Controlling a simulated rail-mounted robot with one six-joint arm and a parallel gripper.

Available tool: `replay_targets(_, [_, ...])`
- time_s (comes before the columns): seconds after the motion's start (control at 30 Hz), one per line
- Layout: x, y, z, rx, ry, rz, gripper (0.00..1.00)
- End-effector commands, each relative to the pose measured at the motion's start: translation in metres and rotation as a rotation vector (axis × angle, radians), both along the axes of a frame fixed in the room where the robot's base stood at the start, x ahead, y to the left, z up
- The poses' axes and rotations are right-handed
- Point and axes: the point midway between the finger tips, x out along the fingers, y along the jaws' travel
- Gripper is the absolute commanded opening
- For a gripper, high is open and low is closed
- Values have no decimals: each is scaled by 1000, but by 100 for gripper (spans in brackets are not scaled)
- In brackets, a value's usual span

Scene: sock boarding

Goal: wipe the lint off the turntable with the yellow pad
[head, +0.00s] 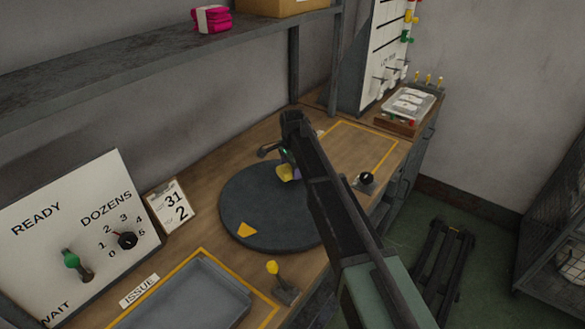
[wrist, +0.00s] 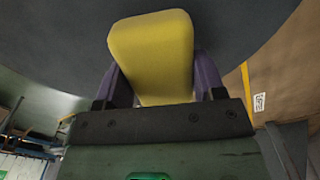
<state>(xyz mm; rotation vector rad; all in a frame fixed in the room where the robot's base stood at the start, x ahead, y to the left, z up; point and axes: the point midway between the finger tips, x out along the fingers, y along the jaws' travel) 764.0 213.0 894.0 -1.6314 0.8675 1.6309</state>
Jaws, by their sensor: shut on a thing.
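The round dark turntable (head: 255,205) sits on the wooden bench in the head view, partly hidden behind my arm. A yellow triangular mark (head: 246,229) shows on its near left part. My gripper (wrist: 152,88) is shut on the yellow pad (wrist: 150,45), with one purple finger on each side of it. In the head view the pad (head: 285,173) shows as a small yellow patch at the turntable's far side, beside my arm. Whether it touches the surface I cannot tell. The turntable's dark surface (wrist: 235,30) fills the top of the wrist view. I cannot make out any lint.
A grey tray (head: 190,300) and a yellow-knobbed lever (head: 274,270) stand near the turntable's front. A black knob (head: 366,178) is to its right. A yellow-outlined area (head: 350,140) of bench behind looks clear. A shelf (head: 150,65) overhangs the back left.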

Motion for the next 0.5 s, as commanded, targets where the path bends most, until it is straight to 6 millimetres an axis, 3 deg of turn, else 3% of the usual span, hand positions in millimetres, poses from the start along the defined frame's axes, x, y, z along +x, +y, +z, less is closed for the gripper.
replay_targets(0.03, [0,0,15,0,0,0,44])
replay_targets(0.2, [0,0,33,0,0,0,44])
replay_targets(0.5, [0,0,31,0,0,0,44])
